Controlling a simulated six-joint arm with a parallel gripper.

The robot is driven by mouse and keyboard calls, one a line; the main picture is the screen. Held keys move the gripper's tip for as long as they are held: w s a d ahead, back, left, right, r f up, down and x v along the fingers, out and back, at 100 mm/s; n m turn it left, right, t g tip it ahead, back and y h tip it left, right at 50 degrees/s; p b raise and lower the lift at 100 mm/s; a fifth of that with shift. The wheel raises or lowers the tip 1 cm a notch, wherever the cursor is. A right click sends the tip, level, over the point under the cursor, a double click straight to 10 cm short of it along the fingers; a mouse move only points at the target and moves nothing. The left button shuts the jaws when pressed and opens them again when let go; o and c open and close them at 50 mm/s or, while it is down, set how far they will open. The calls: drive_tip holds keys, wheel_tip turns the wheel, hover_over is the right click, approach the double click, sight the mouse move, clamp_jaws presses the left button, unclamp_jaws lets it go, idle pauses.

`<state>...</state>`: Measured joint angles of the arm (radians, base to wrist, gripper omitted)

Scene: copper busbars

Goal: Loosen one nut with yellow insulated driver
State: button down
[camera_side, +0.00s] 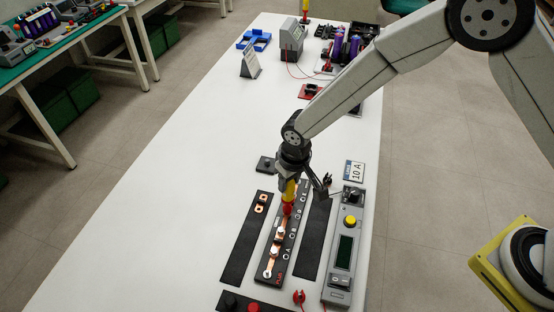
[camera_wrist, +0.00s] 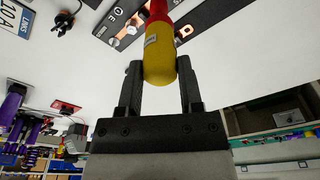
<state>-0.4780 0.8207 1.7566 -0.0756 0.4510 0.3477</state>
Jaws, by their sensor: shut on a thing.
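My gripper (camera_side: 292,172) is shut on the yellow insulated driver (camera_side: 290,191), which has a yellow handle and a red lower part. In the wrist view the driver (camera_wrist: 160,66) stands between the two fingers (camera_wrist: 161,80). The driver points down, nearly upright, over the far half of the black busbar board (camera_side: 270,279). The board carries copper bars (camera_side: 272,262) with silver nuts (camera_side: 275,252) and lettered positions. A nut (camera_wrist: 131,29) also shows in the wrist view beside the driver. The driver's tip is hidden, so I cannot tell whether it sits on a nut.
A black strip with copper pieces (camera_side: 260,203) lies left of the board, and another black strip (camera_side: 313,240) lies right. A grey meter unit (camera_side: 343,255) with a yellow button stands farther right, below a "10 A" card (camera_side: 354,171).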

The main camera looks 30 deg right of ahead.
drive_tip(key=n, duration=0.3)
drive_tip(key=shift+r, duration=3.05)
drive_tip(key=shift+d, duration=0.1)
